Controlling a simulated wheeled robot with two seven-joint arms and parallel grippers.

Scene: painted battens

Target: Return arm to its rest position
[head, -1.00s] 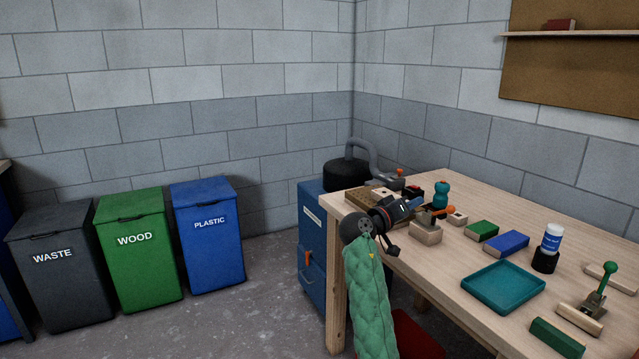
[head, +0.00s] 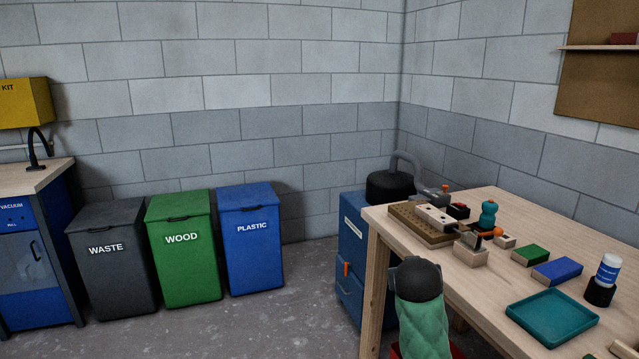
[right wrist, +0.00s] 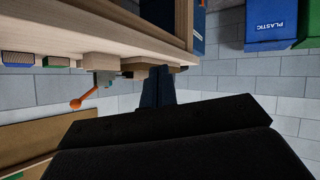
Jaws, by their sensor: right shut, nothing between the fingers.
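My right arm (head: 423,325), in a green padded sleeve with a black rounded wrist, rises at the lower middle of the head view, in front of the table's near left corner. Its gripper is mostly hidden behind the wrist there. In the right wrist view my right gripper (right wrist: 157,85) shows as dark fingers together, with nothing between them, near the edge of the table (right wrist: 115,35). That view appears upside down. My left gripper is not in view.
The wooden table (head: 480,315) holds a perforated board (head: 405,224), a toggle clamp (head: 470,252), painted blocks (head: 557,271) and a teal tray (head: 552,318). A blue cabinet (head: 353,260) stands behind its left leg. Bins (head: 184,255) line the wall; the floor between is clear.

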